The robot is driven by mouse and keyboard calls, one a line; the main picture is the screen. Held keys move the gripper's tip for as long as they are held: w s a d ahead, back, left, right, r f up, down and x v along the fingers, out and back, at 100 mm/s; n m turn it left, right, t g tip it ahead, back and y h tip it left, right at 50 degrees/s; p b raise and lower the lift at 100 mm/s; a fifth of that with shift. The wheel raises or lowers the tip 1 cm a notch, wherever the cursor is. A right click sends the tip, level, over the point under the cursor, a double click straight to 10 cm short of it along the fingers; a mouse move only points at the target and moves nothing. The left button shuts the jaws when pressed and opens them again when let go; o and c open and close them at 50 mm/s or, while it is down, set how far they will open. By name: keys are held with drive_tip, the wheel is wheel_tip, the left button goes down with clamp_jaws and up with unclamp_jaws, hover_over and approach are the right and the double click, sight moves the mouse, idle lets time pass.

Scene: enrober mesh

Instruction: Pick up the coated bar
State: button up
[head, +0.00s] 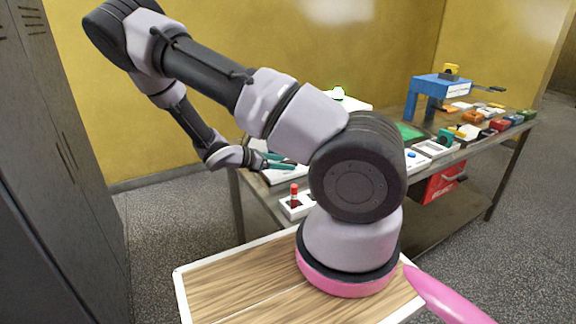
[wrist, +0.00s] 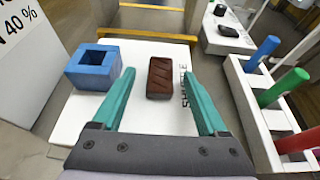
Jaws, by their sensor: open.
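The coated bar (wrist: 166,78) is a dark brown block with slanting ridges on top. It lies on a white plate (wrist: 140,130) with black lettering that seems to read "SHUTTLE". My gripper (wrist: 158,72) is open, with its two teal fingers spread. In the wrist view the bar shows between the fingertips, nearer the right one, with gaps on both sides. Whether the fingers are down at the bar's height I cannot tell. In the head view my gripper (head: 272,160) is at the table's left end, and the bar cannot be made out there.
A blue square block with a hole (wrist: 93,68) stands just left of the left finger. A white rack with a green peg (wrist: 266,48), a blue peg and a red peg is at the right. A dark piece (wrist: 229,31) lies on another white surface farther back.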

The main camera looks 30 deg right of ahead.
drive_tip(key=c, duration=1.1)
drive_tip(key=shift+r, duration=0.15)
